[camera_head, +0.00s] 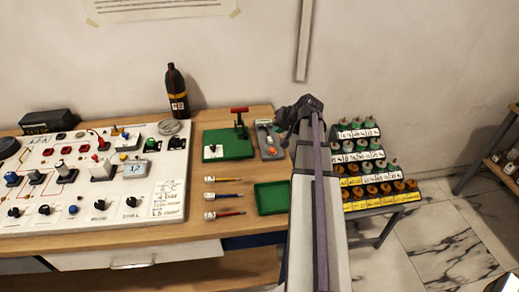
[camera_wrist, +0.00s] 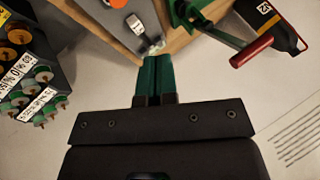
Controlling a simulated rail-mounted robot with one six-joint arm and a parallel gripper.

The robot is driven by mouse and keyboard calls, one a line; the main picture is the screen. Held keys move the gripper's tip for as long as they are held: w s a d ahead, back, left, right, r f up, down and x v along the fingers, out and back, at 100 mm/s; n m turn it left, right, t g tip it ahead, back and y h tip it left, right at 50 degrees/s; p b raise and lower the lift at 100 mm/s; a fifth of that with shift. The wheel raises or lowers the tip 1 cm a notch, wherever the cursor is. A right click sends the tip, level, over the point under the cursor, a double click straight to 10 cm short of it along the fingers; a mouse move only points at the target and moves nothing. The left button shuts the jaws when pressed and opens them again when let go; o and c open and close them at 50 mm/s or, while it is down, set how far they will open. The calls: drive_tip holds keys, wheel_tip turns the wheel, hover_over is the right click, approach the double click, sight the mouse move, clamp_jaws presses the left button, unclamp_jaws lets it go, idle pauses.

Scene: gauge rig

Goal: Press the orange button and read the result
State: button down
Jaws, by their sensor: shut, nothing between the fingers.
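The orange button (camera_wrist: 117,3) shows at the top edge of the wrist view, partly cut off. It sits on a grey plate (camera_wrist: 88,14), which also shows in the head view (camera_head: 277,155) at the table's right side. A small white-and-grey part (camera_wrist: 134,23) lies on the plate between the button and my fingertips. My gripper (camera_wrist: 152,57) has its green fingers together, with nothing between them. The fingertips are at the plate's end, apart from the button; whether they touch the pale piece at their tips, I cannot tell. No readable result shows on the plate.
A green stand with a red-handled lever (camera_head: 239,110) is beside the plate. A black bottle (camera_head: 177,93) stands behind. A white control panel (camera_head: 100,175) fills the left. A green tray (camera_head: 271,198) lies in front. A rack of labelled knobs (camera_head: 362,165) stands to the right.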

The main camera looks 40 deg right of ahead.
sight(274, 149)
drive_tip(key=shift+w+r+t, duration=0.3)
drive_tip(key=shift+w+t, duration=0.05)
drive_tip(key=shift+w, duration=0.2)
drive_tip(key=shift+w+r+t, duration=0.25)
drive_tip(key=shift+w+t, duration=0.1)
drive_tip(key=shift+w, duration=0.2)
wheel_tip(274, 149, down, 9)
drive_tip(key=b, duration=0.9)
idle(0.9)
drive_tip(key=shift+f+b, duration=0.35)
